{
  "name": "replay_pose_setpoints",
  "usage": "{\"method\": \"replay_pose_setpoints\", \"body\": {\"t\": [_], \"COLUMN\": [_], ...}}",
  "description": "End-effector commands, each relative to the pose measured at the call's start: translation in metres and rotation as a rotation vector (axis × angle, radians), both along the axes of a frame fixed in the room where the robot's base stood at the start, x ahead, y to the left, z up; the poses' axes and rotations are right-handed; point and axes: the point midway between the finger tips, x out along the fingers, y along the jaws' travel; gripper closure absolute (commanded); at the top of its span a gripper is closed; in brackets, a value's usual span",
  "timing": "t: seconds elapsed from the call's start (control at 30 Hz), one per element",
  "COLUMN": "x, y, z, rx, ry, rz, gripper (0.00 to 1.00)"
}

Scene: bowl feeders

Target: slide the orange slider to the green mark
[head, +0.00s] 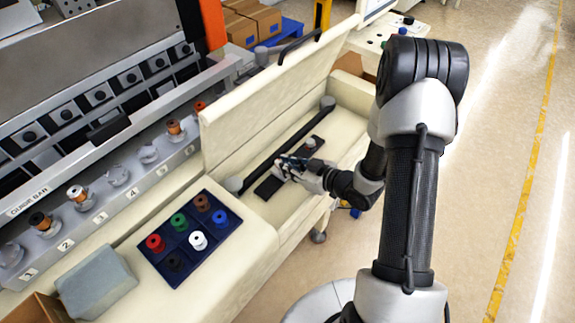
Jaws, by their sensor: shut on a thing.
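My gripper (286,169) reaches from the right into the open cream box (346,128). It is at a flat dark strip (267,187) lying on the box floor, and its fingers are shut at the middle of that strip. What they hold is hidden behind the fingers. I take it to be the orange slider, but no orange shows there. A grey round knob (310,143) stands near the strip's far end, beyond my gripper. I cannot make out a green mark on the strip.
A long black bar (282,147) with grey ends runs beside the strip. The raised lid (262,104) stands behind it. A blue tray (229,233) of coloured spools sits in front left. A grey block (95,283) lies at lower left. Clear floor is at right.

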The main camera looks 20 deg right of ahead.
Motion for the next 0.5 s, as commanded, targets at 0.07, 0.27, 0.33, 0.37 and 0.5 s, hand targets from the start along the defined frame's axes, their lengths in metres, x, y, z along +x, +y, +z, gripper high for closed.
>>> {"method": "replay_pose_setpoints", "body": {"t": [0.07, 0.27, 0.33, 0.37, 0.5], "x": [0.0045, 0.0063, 0.006, 0.0061, 0.006], "y": [-0.0064, -0.0088, -0.0085, -0.0083, -0.0082], "z": [0.0003, 0.0001, 0.0, 0.0, 0.0], "rx": [-0.002, -0.001, 0.0, 0.0, 0.0], "ry": [-0.001, 0.0, 0.0, 0.0, 0.0], "rz": [-0.003, -0.002, -0.001, -0.001, -0.001], "gripper": [1.0, 1.0, 1.0, 0.86, 0.77]}}
